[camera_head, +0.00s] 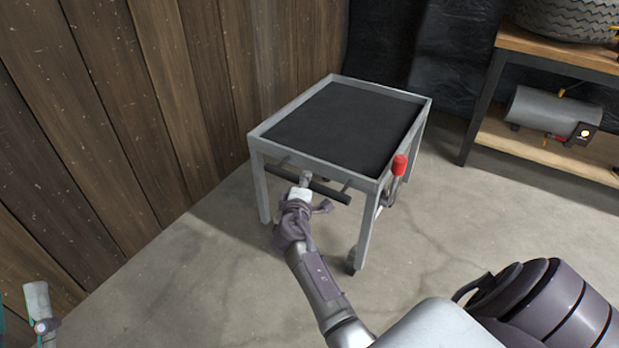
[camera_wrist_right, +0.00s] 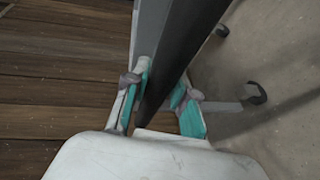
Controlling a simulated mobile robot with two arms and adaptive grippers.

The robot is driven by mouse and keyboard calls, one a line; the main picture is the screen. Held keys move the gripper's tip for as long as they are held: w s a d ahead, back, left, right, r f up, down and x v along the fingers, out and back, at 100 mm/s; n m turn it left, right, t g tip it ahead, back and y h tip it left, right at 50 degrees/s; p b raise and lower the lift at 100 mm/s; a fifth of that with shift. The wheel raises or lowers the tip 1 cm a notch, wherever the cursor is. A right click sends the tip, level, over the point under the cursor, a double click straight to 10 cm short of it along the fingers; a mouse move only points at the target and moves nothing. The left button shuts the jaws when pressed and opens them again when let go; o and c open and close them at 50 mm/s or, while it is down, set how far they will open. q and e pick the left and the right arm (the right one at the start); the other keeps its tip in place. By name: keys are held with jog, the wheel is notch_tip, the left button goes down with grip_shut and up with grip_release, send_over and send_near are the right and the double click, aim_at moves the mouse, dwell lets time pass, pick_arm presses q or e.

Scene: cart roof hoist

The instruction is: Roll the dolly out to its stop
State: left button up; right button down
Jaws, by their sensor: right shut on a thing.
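The dolly is a grey metal cart with a black top (camera_head: 345,128), standing on the concrete floor beside the plank wall. A dark handle bar (camera_head: 332,191) runs across its near side, below the top. My right gripper (camera_head: 304,183) is shut on this bar near its middle. In the right wrist view, the dark bar (camera_wrist_right: 187,40) runs between the teal finger pads of my right gripper (camera_wrist_right: 160,92). Part of what looks like my left gripper (camera_head: 40,310) shows at the lower left corner, away from the dolly; its jaws cannot be made out.
A red-capped lever (camera_head: 399,165) stands at the dolly's right side. A caster (camera_head: 353,262) shows under the near right leg. A shelf (camera_head: 545,48) with a tyre (camera_head: 570,15) and grey cylinder (camera_head: 553,112) stands right. Open concrete floor (camera_head: 190,285) lies in front.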

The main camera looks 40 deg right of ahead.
pick_arm(q)
jog(key=shift+a+f, duration=0.15)
jog(key=shift+a, duration=0.05)
pick_arm(e)
jog(key=shift+s+a+f, duration=0.2)
jog(key=shift+s+a, duration=0.1)
jog(key=shift+a, duration=0.4)
jog(key=c, duration=1.2)
grip_release()
jog(key=shift+a, duration=0.1)
pick_arm(q)
jog(key=shift+a, duration=0.1)
pick_arm(e)
jog(key=shift+o, duration=1.4)
jog(key=shift+r, duration=0.1)
jog(key=v, duration=0.7)
jog(key=shift+s+a, duration=0.15)
jog(key=shift+s, duration=0.05)
